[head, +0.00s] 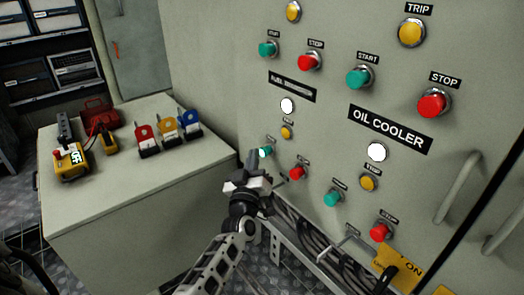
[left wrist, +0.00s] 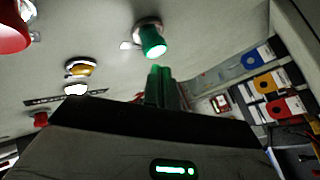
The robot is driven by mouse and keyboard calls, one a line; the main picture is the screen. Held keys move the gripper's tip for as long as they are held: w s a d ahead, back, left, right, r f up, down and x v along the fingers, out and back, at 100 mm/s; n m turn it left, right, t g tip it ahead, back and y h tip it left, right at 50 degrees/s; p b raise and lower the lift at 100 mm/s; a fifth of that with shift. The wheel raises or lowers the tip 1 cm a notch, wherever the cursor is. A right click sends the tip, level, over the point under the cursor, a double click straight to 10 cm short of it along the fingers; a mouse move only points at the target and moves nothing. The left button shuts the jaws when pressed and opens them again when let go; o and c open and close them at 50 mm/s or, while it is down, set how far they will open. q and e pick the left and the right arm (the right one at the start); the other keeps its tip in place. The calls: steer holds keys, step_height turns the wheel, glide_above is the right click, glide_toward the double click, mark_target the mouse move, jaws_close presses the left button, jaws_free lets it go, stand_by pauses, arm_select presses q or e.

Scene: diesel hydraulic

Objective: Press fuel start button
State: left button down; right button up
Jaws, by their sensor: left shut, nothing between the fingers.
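The fuel start button is the green button (head: 265,152) at the lower left of the group under the black label that seems to read "FUEL" (head: 292,88). It sticks out of the grey panel, and its face looks bright. My left gripper (head: 254,158) is at this button's left side in the head view and partly covers it. In the left wrist view the shut, empty fingers (left wrist: 158,72) point at the green button (left wrist: 152,40), with a small gap in the picture. I cannot tell whether they touch. My right gripper is not in view.
A red stop button (head: 297,172), yellow button (head: 286,132) and white lamp (head: 287,105) sit close by. Oil cooler buttons (head: 333,197) are to the right. A metal rail (head: 310,240) runs below.

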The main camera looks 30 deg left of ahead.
arm_select(q)
steer(key=shift+d+f, duration=0.15)
steer(key=shift+f, duration=0.05)
steer(key=s+p, duration=0.1)
steer(key=s+a, duration=0.1)
steer(key=s, duration=0.1)
steer(key=s+a+p, duration=0.1)
steer(key=shift+s+r+p, duration=0.15)
steer(key=shift+s+p, duration=0.15)
steer(key=shift+s, duration=0.05)
stand_by(0.6)
